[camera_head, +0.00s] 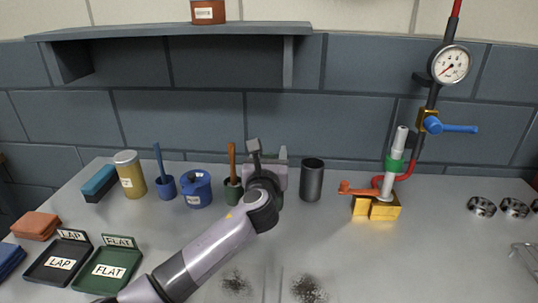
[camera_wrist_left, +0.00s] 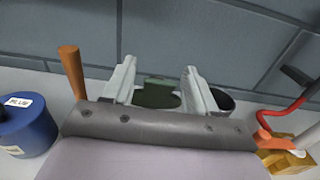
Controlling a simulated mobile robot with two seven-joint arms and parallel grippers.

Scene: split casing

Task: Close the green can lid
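The green can shows in the left wrist view as a dark green round top with a raised green part (camera_wrist_left: 158,82) at its back. I cannot tell how far its lid is open. In the head view my left gripper and arm hide the can. My left gripper (camera_head: 268,157) is open above the worktop. In the left wrist view its two pale fingers (camera_wrist_left: 158,88) are spread apart, with the green top seen between them and a gap on each side. Whether they are above or beside the can is unclear. My right gripper is not in view.
A yellow valve block (camera_head: 377,207) is further right. The front middle worktop is clear apart from dark smudges.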

